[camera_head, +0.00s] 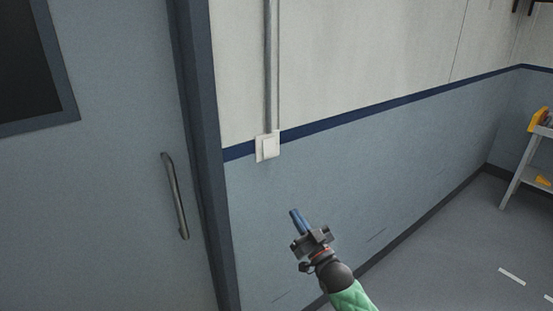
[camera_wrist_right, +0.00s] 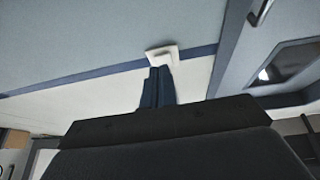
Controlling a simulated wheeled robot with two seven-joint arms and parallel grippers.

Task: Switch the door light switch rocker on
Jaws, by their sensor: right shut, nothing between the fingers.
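The light switch (camera_head: 267,147) is a white square plate with a rocker, on the wall just right of the door frame, at the height of the dark blue stripe. It also shows in the right wrist view (camera_wrist_right: 164,53), just beyond my fingertips. My right gripper (camera_head: 295,214) is shut and empty, with blue fingers pressed together. In the head view it is below and right of the switch, apart from it. In the right wrist view the fingers (camera_wrist_right: 157,86) partly cover the switch's lower edge. I cannot tell the rocker's position. My left gripper is out of view.
A grey door (camera_head: 110,200) with a long vertical handle (camera_head: 175,195) stands left of the switch. A conduit (camera_head: 271,65) runs up the wall above the switch. A shelf cart (camera_head: 530,165) with yellow items is at the far right. The floor between is clear.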

